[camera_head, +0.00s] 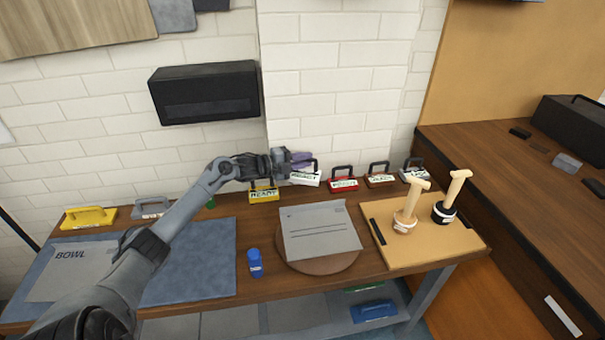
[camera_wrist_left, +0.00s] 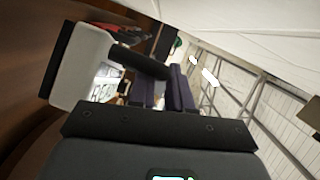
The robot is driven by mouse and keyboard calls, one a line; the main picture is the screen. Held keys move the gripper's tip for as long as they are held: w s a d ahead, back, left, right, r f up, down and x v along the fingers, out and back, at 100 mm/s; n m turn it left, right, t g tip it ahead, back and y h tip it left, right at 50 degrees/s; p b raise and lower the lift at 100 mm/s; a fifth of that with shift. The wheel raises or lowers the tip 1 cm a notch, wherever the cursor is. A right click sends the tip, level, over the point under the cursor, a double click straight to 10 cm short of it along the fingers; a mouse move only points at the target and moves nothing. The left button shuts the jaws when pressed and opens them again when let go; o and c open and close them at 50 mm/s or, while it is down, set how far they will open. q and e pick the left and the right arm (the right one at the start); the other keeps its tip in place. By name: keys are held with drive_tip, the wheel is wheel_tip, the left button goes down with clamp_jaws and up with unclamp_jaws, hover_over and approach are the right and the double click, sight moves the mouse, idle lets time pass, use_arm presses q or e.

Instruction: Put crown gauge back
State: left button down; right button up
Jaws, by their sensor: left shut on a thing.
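My left gripper (camera_head: 298,158) is at the back of the bench, against the white brick wall, above the row of handled blocks. My right gripper is not in view.
A yellow block (camera_head: 263,196) stands left of the fingers, a red block (camera_head: 342,184) and a brown block (camera_head: 380,180) to the right. A grey sheet (camera_head: 318,232) lies on a round board. Two wooden-handled tools stand on a tan board (camera_head: 440,246). A blue bottle (camera_head: 254,263) stands in front.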

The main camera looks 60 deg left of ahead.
sight(302, 171)
use_arm(q)
drive_tip(key=shift+a+f, duration=0.2)
drive_tip(key=shift+a, duration=0.05)
drive_tip(key=shift+d+f+b, duration=0.1)
drive_tip(key=shift+f+b, duration=0.65)
drive_tip(key=shift+f, duration=1.15)
drive_tip(key=shift+f, duration=0.65)
